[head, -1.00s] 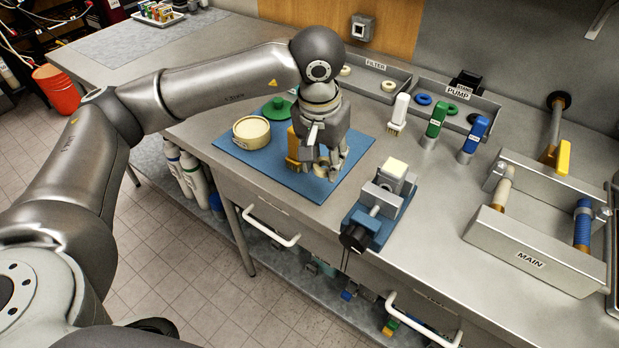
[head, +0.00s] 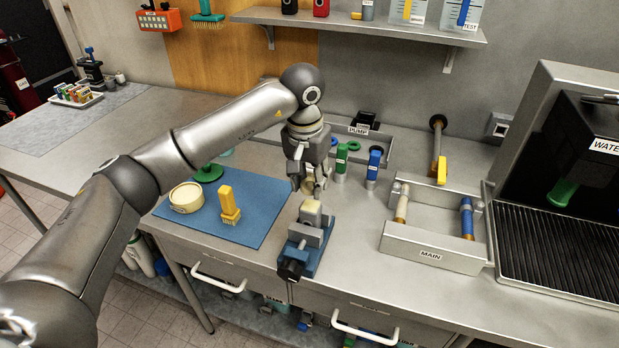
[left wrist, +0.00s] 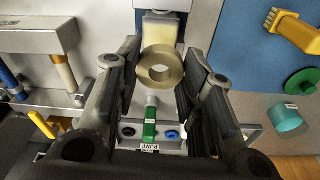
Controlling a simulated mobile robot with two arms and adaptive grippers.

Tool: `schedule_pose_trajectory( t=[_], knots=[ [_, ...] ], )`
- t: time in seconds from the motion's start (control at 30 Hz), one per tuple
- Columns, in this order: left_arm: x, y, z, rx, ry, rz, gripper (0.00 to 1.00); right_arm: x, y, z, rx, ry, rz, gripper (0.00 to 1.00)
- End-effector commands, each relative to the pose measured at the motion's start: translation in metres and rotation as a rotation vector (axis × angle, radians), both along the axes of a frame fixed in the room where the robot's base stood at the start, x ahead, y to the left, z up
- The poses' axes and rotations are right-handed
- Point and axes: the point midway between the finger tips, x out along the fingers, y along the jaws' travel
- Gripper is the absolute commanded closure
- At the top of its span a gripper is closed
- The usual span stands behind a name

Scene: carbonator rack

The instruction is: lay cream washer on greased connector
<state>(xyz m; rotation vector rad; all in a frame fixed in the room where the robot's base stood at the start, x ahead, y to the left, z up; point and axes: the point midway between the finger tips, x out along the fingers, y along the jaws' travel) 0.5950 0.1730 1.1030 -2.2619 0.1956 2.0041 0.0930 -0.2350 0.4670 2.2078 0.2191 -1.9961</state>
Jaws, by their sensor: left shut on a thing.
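My left gripper (head: 309,184) is shut on the cream washer (left wrist: 163,90), held upright between the fingertips with its hole showing in the left wrist view. In the head view the gripper hangs just behind and above the blue vise (head: 300,255). The vise holds a pale cream-topped block (head: 310,210), which also shows just beyond the washer in the left wrist view (left wrist: 160,30). I cannot tell whether this block is the greased connector. A gap between washer and block cannot be judged surely. My right gripper is not in view.
The blue mat (head: 262,200) bears a yellow brush (head: 229,208), a cream tub (head: 186,198) and a green lid (head: 207,173). Green (head: 341,158) and blue (head: 374,164) handled tools stand behind right. The MAIN rack (head: 430,255) is to the right; bare counter lies between.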

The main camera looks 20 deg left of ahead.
Motion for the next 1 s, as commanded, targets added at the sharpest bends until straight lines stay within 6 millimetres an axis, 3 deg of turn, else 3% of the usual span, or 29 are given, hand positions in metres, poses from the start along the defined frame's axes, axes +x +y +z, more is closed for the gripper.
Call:
schedule_pose_trajectory(
  t=[0.53, 1.0],
  knots=[
    [0.000, 0.000, -0.040, 0.000, -0.002, -0.001, 0.76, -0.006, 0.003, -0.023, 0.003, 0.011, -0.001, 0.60],
    [0.000, -0.001, -0.045, -0.001, -0.001, 0.000, 0.76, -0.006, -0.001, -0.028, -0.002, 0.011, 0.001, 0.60]
  ],
)
